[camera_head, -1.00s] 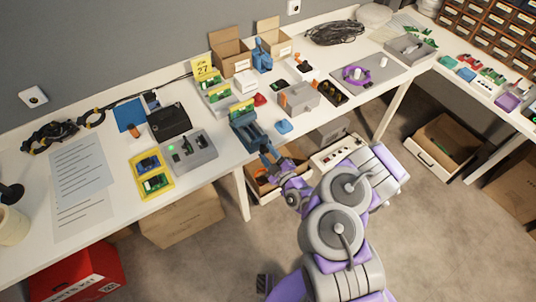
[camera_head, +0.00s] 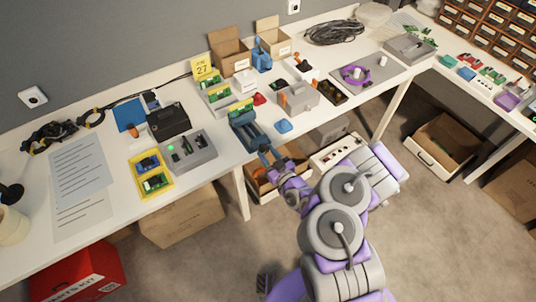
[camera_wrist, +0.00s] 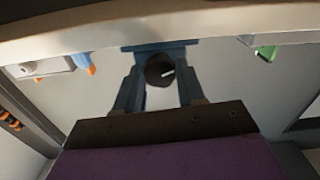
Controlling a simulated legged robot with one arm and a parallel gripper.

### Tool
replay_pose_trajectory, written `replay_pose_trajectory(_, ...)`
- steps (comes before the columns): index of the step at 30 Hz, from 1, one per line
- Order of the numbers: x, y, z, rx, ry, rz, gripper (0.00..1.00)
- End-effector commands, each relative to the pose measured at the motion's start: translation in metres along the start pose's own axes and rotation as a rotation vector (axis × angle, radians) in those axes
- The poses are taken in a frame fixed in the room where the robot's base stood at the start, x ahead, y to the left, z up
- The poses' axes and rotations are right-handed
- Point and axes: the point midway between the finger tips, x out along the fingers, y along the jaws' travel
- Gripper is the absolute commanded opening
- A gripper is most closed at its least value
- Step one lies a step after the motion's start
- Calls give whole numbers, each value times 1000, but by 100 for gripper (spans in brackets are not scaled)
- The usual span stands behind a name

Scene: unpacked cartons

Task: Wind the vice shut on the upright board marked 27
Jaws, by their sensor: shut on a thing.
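The blue vice (camera_head: 246,132) stands at the front edge of the white bench. An upright green board with a yellow strip (camera_head: 240,107) stands at its far end; its number is too small to read. My gripper (camera_head: 267,156) is at the vice's near end, just off the bench edge. In the wrist view my gripper (camera_wrist: 160,76) has its two fingers on either side of a dark round knob (camera_wrist: 158,71) with a white mark, and is shut on it. The gap between board and jaws cannot be judged.
A yellow card reading 27 (camera_head: 202,68) stands behind the vice. More green boards in a grey rack (camera_head: 216,103) are to its left. A blue block (camera_head: 284,126) lies close on its right. An open carton (camera_head: 268,187) is on the floor below my gripper.

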Motion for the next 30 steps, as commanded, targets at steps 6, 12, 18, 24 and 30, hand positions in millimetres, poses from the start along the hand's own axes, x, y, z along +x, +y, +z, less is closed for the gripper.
replay_pose_trajectory(6,-1,0,3,21,-8,0,9)
replay_pose_trajectory(12,-1,0,3,21,-7,0,9)
replay_pose_trajectory(18,-1,0,2,20,-6,0,48)
replay_pose_trajectory(24,-1,0,0,19,-1,0,65)
replay_pose_trajectory(30,-1,0,0,19,0,0,65)
